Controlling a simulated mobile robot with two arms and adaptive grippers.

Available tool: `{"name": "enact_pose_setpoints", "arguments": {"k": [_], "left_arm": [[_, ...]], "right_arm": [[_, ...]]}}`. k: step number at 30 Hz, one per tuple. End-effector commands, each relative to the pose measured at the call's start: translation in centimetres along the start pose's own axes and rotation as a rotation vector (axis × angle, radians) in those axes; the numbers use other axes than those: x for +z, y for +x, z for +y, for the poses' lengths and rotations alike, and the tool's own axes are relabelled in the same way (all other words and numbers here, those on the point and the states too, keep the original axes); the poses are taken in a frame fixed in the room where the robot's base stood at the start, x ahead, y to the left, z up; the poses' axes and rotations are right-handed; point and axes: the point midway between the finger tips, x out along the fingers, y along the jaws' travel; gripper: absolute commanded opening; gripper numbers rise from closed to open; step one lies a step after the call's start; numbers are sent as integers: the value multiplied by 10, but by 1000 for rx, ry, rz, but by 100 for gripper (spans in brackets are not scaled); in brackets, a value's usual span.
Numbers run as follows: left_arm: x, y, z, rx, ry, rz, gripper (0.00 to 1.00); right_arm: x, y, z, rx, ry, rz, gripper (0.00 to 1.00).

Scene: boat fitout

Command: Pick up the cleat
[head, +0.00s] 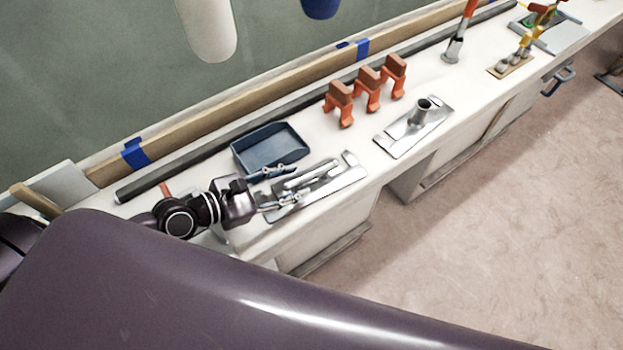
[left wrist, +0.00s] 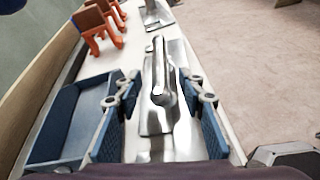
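The cleat (head: 311,174) is a shiny silver bar on a flat metal plate (head: 348,176), lying on the white bench. It also shows in the middle of the left wrist view (left wrist: 159,82), pointing away from me. My left gripper (head: 281,186) is at the near end of the cleat. In the left wrist view, the gripper (left wrist: 163,92) is open, with one blue-padded finger on each side of the cleat and a gap on both sides. My right gripper is not in view.
A blue tray (head: 268,148) lies close beside the left gripper, towards the wall. Orange clamps (head: 367,92) stand farther along the bench, with a metal plate with a round socket (head: 414,122) next to them. A dark rod (head: 200,153) runs along the back.

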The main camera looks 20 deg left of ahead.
Motion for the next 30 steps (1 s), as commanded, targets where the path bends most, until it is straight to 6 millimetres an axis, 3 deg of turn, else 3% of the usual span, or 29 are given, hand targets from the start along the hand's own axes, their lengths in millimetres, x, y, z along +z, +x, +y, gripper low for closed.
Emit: {"name": "enact_pose_setpoints", "arguments": {"k": [12, 21, 30], "left_arm": [[5, 47, 0, 2, -4, -2, 36], [4, 52, -1, 0, -3, -1, 36], [5, 52, -1, 1, -3, -2, 6]], "right_arm": [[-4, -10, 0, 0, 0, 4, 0], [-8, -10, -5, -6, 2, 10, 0], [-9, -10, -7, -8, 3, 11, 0]]}}
